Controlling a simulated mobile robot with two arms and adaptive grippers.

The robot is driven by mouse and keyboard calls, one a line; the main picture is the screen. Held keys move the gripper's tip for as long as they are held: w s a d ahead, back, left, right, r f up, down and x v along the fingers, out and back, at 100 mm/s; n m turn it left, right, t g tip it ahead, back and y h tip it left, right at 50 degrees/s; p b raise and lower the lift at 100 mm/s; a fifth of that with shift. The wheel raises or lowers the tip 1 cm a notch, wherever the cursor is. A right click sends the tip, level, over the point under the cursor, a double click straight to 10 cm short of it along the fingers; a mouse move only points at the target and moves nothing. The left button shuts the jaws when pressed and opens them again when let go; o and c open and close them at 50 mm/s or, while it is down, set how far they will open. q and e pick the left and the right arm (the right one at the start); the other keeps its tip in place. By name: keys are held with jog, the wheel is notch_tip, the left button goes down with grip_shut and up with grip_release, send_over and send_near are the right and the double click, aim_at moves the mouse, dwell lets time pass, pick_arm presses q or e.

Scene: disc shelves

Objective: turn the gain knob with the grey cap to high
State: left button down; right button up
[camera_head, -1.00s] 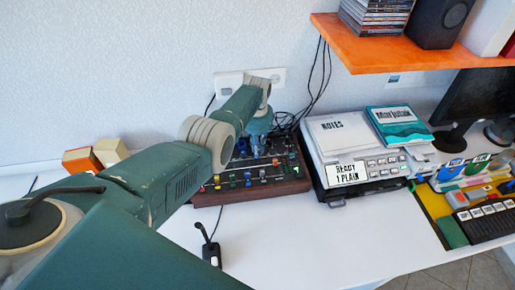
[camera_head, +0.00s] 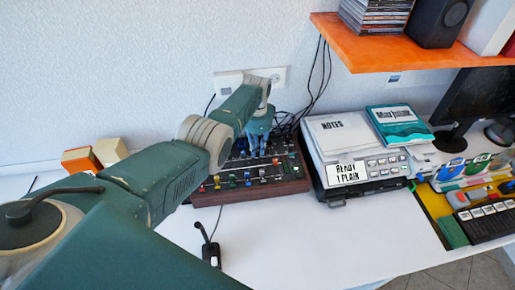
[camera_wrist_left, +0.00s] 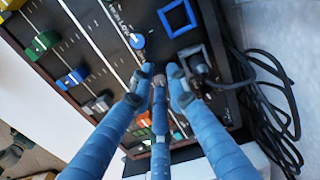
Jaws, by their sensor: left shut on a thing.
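The mixer (camera_head: 291,187) is a dark panel with brown sides and many coloured slider caps and knobs, flat on the white desk. My left gripper (camera_head: 257,152) reaches down onto its back part. In the left wrist view, the blue fingers of my left gripper (camera_wrist_left: 160,78) close together at the panel, shut on a small knob that they mostly hide. Its cap colour and pointer cannot be made out. A blue knob with a white pointer (camera_wrist_left: 138,41) stands free just beyond the fingertips. My right gripper is not in view.
Black cables (camera_head: 300,120) lie behind the mixer. A grey device (camera_head: 369,184) with papers and a label stands close to its right. A small black switch (camera_head: 210,254) on a cord lies in front. An orange shelf (camera_head: 420,58) hangs at upper right.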

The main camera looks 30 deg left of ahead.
pick_arm(q)
jog(key=shift+a, duration=0.2)
jog(key=c, duration=1.9)
grip_release()
jog(key=shift+s, duration=0.1)
jog(key=shift+c, duration=0.2)
jog(key=shift+r, duration=0.8)
notch_tip(320, 180, up, 11)
jog(key=shift+f, duration=0.2)
